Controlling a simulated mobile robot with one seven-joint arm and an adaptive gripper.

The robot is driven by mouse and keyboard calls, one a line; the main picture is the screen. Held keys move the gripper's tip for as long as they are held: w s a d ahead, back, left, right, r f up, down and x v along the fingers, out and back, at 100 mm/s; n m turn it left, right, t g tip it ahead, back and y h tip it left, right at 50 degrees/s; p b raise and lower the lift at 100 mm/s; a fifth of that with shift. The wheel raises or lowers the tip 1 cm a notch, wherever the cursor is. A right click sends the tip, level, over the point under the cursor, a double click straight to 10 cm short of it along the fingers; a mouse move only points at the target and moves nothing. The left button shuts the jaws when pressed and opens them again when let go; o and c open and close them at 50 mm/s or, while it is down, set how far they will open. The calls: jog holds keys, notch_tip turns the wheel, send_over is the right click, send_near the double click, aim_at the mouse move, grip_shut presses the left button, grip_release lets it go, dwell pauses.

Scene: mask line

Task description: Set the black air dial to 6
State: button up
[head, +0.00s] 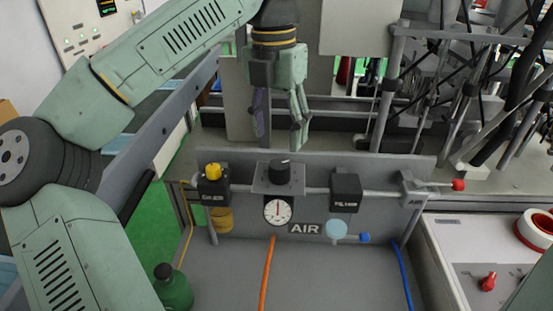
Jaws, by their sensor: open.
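The black air dial (279,170) is a round knob on a grey bracket at the middle of the air panel, in the head view. Its setting is too small to read. A round white gauge (278,210) with a red needle pointing roughly up sits just below it, above the AIR label (305,229). My gripper (280,145) is open and empty, pointing down above and slightly behind the dial in the picture, apart from it. Its two fingers are spread to the left and right.
A yellow-topped black unit (213,185) stands left of the dial, and a black filter box (346,190) stands right. A red-handled valve (458,186) is further right. A green bottle (172,287) stands at lower left.

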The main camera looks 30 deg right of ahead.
aim_at(279, 163)
notch_tip(279, 163, down, 8)
jog(key=shift+s+r+p, duration=0.1)
jog(key=shift+p, duration=0.6)
jog(key=shift+c, duration=0.2)
jog(key=c, duration=1.1)
jog(key=shift+c, duration=0.2)
jog(key=shift+m, duration=0.4)
jog(key=m+b, duration=0.1)
jog(key=m, duration=0.2)
jog(key=shift+d, duration=0.1)
jog(key=shift+m, duration=2)
